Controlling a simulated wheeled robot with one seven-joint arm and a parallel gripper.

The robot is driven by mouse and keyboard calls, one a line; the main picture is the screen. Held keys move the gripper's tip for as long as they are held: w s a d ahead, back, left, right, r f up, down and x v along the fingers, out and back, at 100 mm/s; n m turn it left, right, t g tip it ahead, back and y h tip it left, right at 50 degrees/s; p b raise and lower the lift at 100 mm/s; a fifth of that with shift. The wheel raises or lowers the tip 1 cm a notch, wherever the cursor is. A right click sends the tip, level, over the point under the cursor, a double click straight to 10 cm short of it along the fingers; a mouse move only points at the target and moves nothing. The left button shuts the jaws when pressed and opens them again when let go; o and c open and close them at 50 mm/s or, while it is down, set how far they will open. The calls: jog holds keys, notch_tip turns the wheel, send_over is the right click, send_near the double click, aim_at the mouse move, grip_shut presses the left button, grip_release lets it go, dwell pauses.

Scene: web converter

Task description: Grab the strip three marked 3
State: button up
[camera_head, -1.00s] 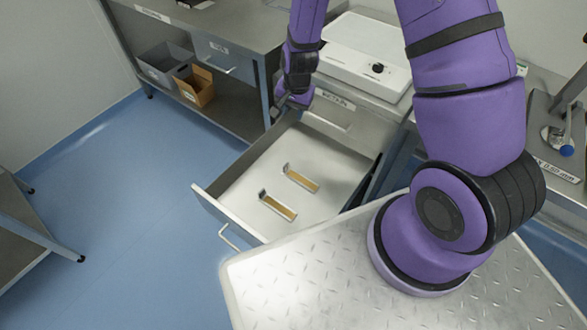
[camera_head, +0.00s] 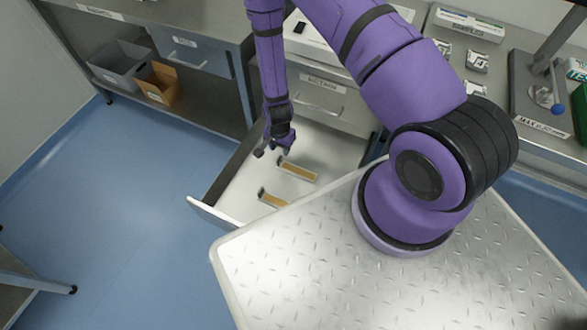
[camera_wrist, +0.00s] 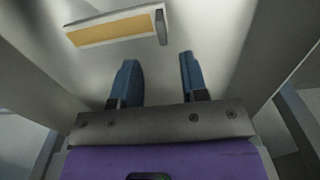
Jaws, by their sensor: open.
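Two flat tan strips with upturned dark ends lie in the open drawer (camera_head: 233,190). The farther strip (camera_head: 298,171) is near the drawer's middle. The nearer strip (camera_head: 272,201) is partly hidden by my tray edge. No number can be read on either, so I cannot tell which is strip three. My gripper (camera_head: 274,150) is over the drawer, beside the upturned end of the farther strip. In the wrist view my gripper (camera_wrist: 159,62) has its two blue fingers apart with nothing between them. One strip (camera_wrist: 112,29) lies beyond the fingertips, its upturned end toward the right.
The drawer walls rise on both sides of my gripper. The counter (camera_head: 222,25) and a closed drawer front (camera_head: 318,98) stand behind. A cardboard box (camera_head: 158,82) and a grey bin (camera_head: 120,65) sit on a lower shelf.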

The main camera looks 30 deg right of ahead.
aim_at(280, 157)
jog(key=shift+w+a+f, duration=0.1)
jog(key=shift+a+f, duration=0.05)
jog(key=shift+f, duration=3.3)
jog(key=shift+c, duration=0.4)
grip_shut()
